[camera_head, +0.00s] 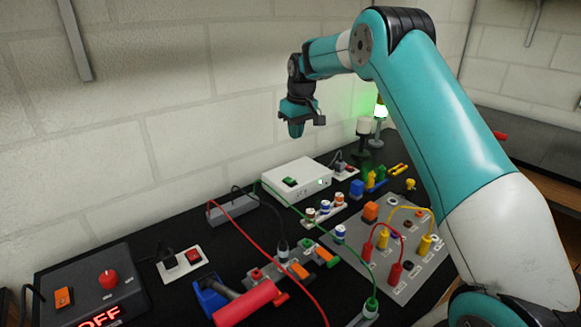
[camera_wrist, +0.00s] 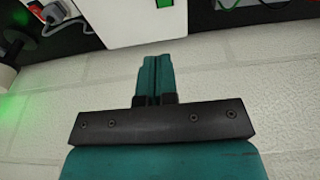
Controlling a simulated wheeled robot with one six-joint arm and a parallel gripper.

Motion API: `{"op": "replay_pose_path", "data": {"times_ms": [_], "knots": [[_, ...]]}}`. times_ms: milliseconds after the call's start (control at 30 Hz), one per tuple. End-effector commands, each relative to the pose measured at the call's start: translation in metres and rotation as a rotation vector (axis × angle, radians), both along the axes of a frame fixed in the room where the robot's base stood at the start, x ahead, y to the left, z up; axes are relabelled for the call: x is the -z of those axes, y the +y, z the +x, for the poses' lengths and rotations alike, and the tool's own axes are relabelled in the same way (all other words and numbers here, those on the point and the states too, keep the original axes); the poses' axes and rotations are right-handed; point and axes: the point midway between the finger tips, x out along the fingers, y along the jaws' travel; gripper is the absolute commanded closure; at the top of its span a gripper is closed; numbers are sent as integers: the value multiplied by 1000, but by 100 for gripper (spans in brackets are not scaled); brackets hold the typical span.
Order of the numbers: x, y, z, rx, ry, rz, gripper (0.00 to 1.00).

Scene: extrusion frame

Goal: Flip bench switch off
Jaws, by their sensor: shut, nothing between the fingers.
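My gripper (camera_head: 296,130) hangs in the air above and behind the white box, in front of the wall. It is shut and empty; in the wrist view its teal fingers (camera_wrist: 157,75) are together. Several switches show, and I cannot tell which is the bench switch. A green rocker (camera_head: 289,182) sits on top of the white box (camera_head: 306,171); its edge also shows in the wrist view (camera_wrist: 165,4). A red rocker (camera_head: 193,256) sits on a white socket plate at left. An orange rocker (camera_head: 63,298) is on a dark box (camera_head: 125,273) whose display reads OFF.
A grey panel (camera_head: 410,285) with coloured plugs and cables stands at right. A red-handled tool (camera_head: 247,302) lies in front. A green lamp (camera_head: 380,109) glows behind. Cables cross the black bench. The white wall (camera_head: 180,100) is close behind my gripper.

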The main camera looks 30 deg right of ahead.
Motion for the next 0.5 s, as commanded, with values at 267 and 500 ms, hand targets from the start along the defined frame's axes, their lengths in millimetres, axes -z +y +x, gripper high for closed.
{"op": "replay_pose_path", "data": {"times_ms": [267, 500], "knots": [[3, 1, 0, -2, 1, 0, 100], [38, 5, 6, -6, 5, 2, 100]]}}
